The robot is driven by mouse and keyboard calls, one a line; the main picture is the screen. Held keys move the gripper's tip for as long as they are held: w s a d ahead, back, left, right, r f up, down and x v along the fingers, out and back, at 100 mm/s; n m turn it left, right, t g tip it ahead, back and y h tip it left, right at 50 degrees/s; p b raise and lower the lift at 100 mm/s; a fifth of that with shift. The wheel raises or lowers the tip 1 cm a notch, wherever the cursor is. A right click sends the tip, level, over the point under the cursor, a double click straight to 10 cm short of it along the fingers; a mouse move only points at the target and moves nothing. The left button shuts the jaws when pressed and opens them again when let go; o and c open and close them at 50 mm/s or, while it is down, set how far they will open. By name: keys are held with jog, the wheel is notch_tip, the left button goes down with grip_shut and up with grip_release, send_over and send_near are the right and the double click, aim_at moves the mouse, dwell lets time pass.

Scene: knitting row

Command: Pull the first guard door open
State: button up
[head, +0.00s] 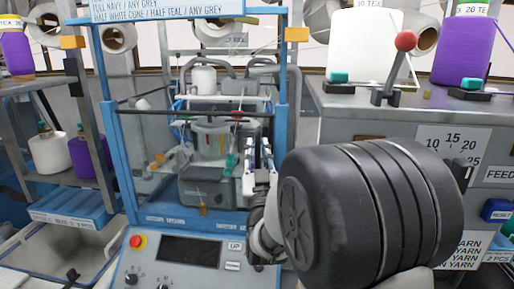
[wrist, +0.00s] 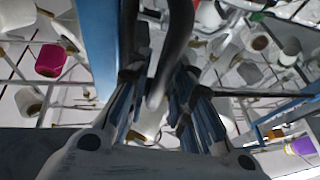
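The first guard door (head: 150,128) is a clear panel in the blue-framed machine at the centre-left of the head view. It looks shut. A dark horizontal bar (head: 185,112) crosses it. My gripper (head: 258,162) is in front of the door's right side, close to the right blue post (head: 283,90). In the wrist view, the two fingers of my gripper (wrist: 158,88) stand apart. A dark curved bar (wrist: 178,35) shows between and beyond them; it may be a handle. I cannot tell whether the fingers touch it. My wrist hides the door's lower right part.
A control panel (head: 185,262) with a red button (head: 137,241) is below the door. A grey cabinet with a red-knobbed lever (head: 405,42) stands at right. A yarn shelf (head: 42,88) and a bin (head: 50,250) stand at left.

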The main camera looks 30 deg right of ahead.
grip_shut()
dwell(0.6)
